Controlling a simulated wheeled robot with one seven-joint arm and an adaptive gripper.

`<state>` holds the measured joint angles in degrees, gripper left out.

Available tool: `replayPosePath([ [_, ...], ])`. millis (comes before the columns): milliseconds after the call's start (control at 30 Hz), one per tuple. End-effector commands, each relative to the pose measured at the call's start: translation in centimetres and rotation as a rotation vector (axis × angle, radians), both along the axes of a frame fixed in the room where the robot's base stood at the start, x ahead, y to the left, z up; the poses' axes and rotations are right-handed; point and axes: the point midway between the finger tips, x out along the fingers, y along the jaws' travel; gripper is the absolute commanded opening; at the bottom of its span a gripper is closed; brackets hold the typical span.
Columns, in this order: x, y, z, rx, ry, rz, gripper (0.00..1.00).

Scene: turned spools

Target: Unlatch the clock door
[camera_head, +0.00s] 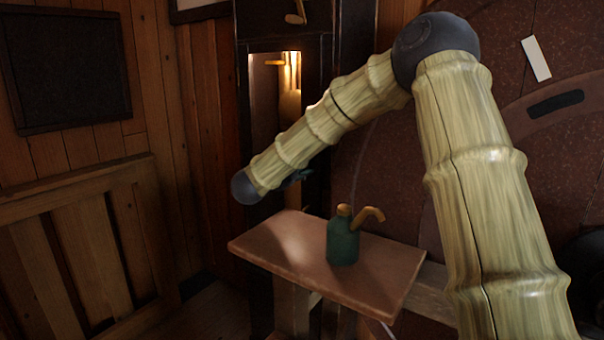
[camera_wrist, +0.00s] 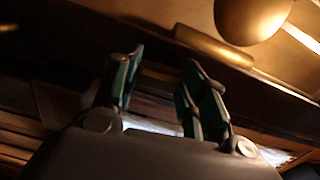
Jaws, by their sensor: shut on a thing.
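The clock (camera_head: 318,75) is a tall dark case with a lit window showing brass parts inside. In the wrist view its dark frame (camera_wrist: 150,38) runs diagonally across, with a round brass bob (camera_wrist: 250,18) and a brass bar beyond it. My gripper (camera_wrist: 160,68) is at the clock's front, its two dark green fingers a little apart. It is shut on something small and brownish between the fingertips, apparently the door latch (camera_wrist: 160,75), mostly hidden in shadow. In the head view my arm covers most of the gripper and the latch. The door looks closed, but its edge is hard to see.
A wooden table (camera_head: 385,298) stands in front and to the right, below my arm, with a green oil can (camera_head: 343,243) with a brass spout on it. A wooden railing (camera_head: 80,240) is at the left. A large reddish wheel-like disc (camera_head: 500,60) stands behind my arm.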

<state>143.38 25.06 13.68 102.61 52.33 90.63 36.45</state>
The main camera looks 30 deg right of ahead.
Motion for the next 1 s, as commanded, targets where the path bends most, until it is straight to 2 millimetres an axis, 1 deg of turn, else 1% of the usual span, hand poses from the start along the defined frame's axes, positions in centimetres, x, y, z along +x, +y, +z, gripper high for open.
replayPosePath([
  [33,-0.01,-0.01,-0.38,0.007,-0.015,0.0,0.19],
  [300,-0.02,0.01,-0.16,0.03,-0.069,0.0,0.19],
  [733,-0.01,0.01,-0.1,0.033,-0.075,0.0,0.19],
  [767,-0.01,0.01,-0.1,0.033,-0.075,0.0,0.46],
  [800,-0.01,0.01,-0.1,0.033,-0.075,0.0,0.54],
  [867,-0.01,0.01,-0.1,0.033,-0.074,0.0,0.64],
  [1000,0.0,0.01,-0.08,0.032,-0.074,0.0,0.64],
])
